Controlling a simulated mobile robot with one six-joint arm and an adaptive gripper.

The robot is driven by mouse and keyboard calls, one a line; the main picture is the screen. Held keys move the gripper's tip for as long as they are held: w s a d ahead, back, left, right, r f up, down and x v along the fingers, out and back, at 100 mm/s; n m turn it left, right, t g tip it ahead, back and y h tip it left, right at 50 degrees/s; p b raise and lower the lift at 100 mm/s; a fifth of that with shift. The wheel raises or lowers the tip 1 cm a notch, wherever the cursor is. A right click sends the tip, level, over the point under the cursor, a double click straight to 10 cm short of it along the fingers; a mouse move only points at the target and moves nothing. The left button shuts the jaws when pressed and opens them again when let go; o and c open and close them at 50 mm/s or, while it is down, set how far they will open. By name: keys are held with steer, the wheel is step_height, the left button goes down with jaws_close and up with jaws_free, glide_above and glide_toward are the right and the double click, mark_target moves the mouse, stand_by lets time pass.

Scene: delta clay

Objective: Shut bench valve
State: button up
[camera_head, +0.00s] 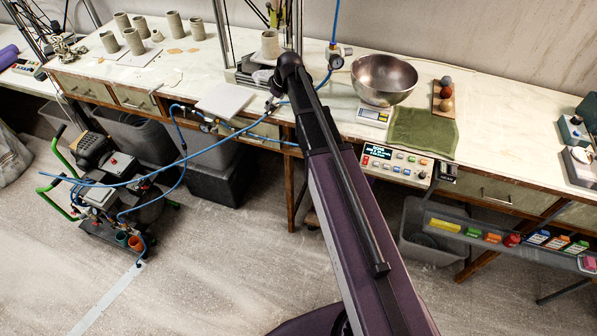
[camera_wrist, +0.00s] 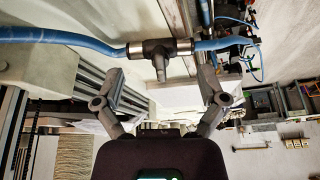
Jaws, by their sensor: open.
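In the wrist view, a dark fitting (camera_wrist: 160,49) with bright metal collars sits in line on a blue hose (camera_wrist: 60,37). A short dark stub points from it toward my gripper (camera_wrist: 160,80). It looks like the bench valve, but its open or shut setting cannot be told. My gripper is open and empty, its two fingers apart on either side of the stub and just short of the fitting.
A compressor cart (camera_head: 105,185) is on the floor at left. Floor in front is mostly clear.

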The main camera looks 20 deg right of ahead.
steer(key=shift+r+n, duration=0.2)
steer(key=shift+n, duration=0.1)
steer(key=p+v, duration=1.3)
steer(key=v, duration=0.1)
steer(key=s+a+f+m+g+h+b, duration=0.1)
steer(key=s+f+b, duration=0.3)
steer(key=s, duration=0.4)
steer(key=s+a+f+m+g+b, duration=0.1)
steer(key=s+f+m+b, duration=0.3)
steer(key=s, duration=0.5)
steer(key=s+a+f+m+g+h+b, duration=0.1)
steer(key=s+f+m+b, duration=0.1)
steer(key=s+f+b, duration=0.3)
steer(key=shift+s+a+f+m+g+h, duration=0.35)
steer(key=shift+s+f, duration=0.8)
steer(key=shift+s, duration=0.85)
steer(key=shift+s, duration=0.1)
steer(key=c, duration=0.5)
steer(key=shift+a, duration=0.1)
